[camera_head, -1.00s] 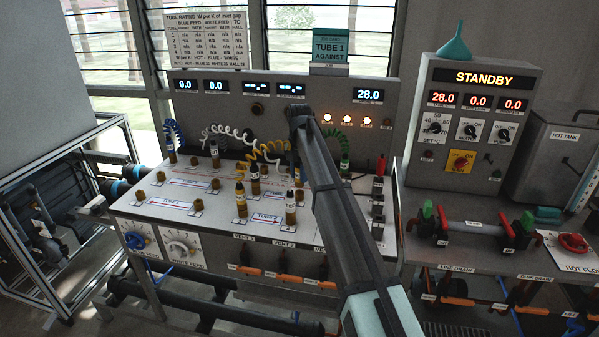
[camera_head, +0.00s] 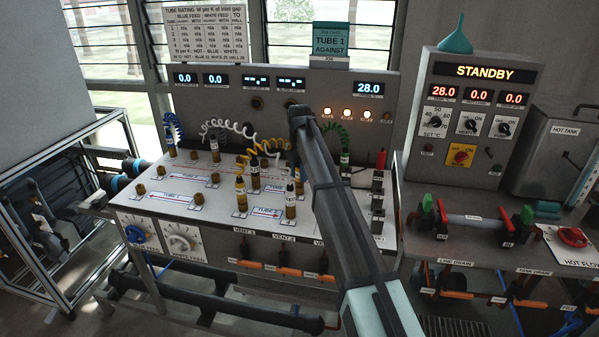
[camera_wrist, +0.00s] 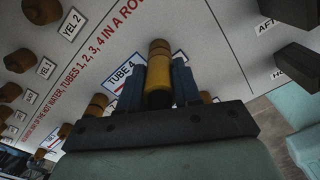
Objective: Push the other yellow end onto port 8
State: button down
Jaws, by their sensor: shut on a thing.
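In the wrist view a yellow hose end (camera_wrist: 157,72) with a brass-coloured tip sits between the dark blue fingers of my gripper (camera_wrist: 158,88), which are shut on it. Behind it is the bench top with a "TUBE 4" label (camera_wrist: 122,72). I cannot tell whether the tip touches a port. In the head view the yellow coiled hose (camera_head: 268,147) runs toward my wrist, and my arm hides the fingertips. The number 8 is not readable on any port.
Dark-topped hose ends (camera_head: 290,204) stand close by on the bench. Brass ports (camera_wrist: 96,104) show left of my gripper in the wrist view. White (camera_head: 228,128) and green (camera_head: 337,134) coiled hoses hang behind. Black blocks (camera_head: 377,200) line the bench's right side.

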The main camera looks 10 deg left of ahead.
jog(key=c, duration=0.7)
grip_release()
jog(key=shift+r, duration=2.55)
notch_tip(320, 180, up, 14)
